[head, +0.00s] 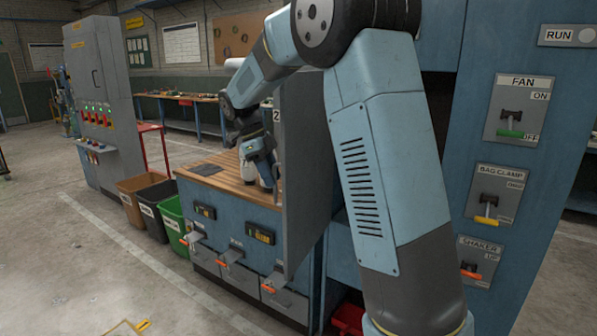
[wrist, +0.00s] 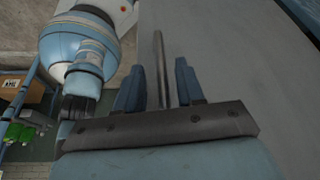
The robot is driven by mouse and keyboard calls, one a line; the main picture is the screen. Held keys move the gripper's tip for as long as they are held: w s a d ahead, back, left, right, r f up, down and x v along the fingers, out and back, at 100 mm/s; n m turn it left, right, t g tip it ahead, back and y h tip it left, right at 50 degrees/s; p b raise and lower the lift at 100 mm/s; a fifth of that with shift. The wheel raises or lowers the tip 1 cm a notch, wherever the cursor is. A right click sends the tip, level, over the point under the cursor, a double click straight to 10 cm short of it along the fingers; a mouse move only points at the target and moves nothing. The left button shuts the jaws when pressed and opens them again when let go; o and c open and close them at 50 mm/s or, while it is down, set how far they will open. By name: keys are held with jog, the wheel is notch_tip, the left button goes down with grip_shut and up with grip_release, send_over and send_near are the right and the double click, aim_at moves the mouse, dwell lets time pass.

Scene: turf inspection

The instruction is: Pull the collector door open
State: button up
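The collector door (head: 308,165) is a tall grey panel that stands swung out from the blue cabinet, with a dark opening partly showing behind my arm. Its face also fills the right of the wrist view (wrist: 245,65). In the wrist view a thin metal bar handle (wrist: 159,55) runs between the two fingers of my gripper (wrist: 160,82). The fingers are apart, with a narrow gap showing on each side of the bar, so the gripper is open around it. In the head view my gripper (head: 262,148) is at the door's left side, partly hidden.
A wood-topped blue bench (head: 205,169) with orange-handled chutes stands left of the door. Brown, black and green bins (head: 172,224) and a grey control cabinet (head: 102,90) stand further left. A switch panel (head: 520,110) is at right. The floor at front left is mostly clear.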

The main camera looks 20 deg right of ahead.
jog(key=shift+w+d+r, duration=0.15)
jog(key=shift+d+r, duration=0.05)
jog(key=shift+d, duration=0.3)
jog(key=a+v, duration=0.1)
jog(key=v, duration=1.2)
jog(key=shift+a+r, duration=0.2)
jog(key=shift+a, duration=0.1)
